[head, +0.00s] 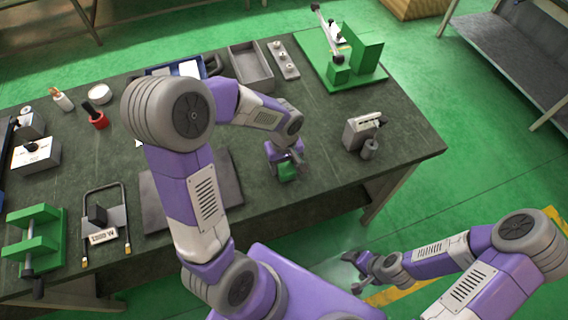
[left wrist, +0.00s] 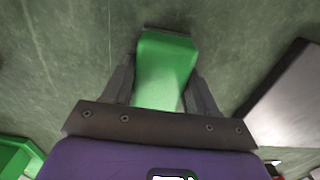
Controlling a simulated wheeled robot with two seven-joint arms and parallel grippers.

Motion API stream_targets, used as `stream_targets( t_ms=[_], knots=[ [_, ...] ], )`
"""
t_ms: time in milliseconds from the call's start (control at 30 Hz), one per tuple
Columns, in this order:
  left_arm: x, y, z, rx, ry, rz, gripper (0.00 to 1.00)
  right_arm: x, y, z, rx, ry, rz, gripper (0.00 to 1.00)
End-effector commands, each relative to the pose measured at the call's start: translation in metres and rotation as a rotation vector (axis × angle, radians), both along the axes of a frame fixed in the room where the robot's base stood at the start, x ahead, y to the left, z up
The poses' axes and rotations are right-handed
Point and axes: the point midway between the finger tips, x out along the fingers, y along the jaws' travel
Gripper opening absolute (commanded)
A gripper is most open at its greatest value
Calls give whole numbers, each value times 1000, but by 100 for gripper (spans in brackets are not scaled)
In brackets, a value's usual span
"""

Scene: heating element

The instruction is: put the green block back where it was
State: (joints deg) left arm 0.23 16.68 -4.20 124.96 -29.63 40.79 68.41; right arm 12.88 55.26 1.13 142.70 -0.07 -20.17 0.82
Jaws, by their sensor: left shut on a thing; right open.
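The green block (head: 287,171) is in my left gripper (head: 287,168), over the dark table top right of the grey mat. In the left wrist view the green block (left wrist: 166,72) sits between the two dark fingers of my left gripper (left wrist: 163,85), which are shut on it. I cannot tell whether the block touches the table. My right gripper (head: 358,262) is open and empty, low in front of the table, over the green floor.
A dark grey mat (head: 168,200) lies left of the left gripper. A grey metal device (head: 357,135) stands to its right. A green fixture (head: 340,70), a grey tray (head: 251,70) and a switch strip (head: 284,60) are at the back. A green clamp (head: 35,236) stands front left.

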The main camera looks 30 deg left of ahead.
Motion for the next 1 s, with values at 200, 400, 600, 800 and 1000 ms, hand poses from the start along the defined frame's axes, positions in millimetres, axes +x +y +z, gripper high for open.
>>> stream_targets(
  t_ms=[200, 400, 600, 800, 1000],
  knots=[
    [0, 0, -4, 0, -1, -1, 29, 0, 0, -5, 0, 0, 0, 81],
    [0, 0, -3, 0, 0, -1, 83, 0, 0, -3, 0, 0, 0, 81],
    [0, 0, -3, 0, 0, -1, 83, 0, 0, -3, 0, 0, 0, 81],
    [1, 0, 7, 0, -3, -1, 83, 0, 0, 3, 0, 0, 0, 81],
    [1, 0, 49, 0, -6, -1, 83, 0, 0, 16, 0, 0, 0, 81]
  ],
)
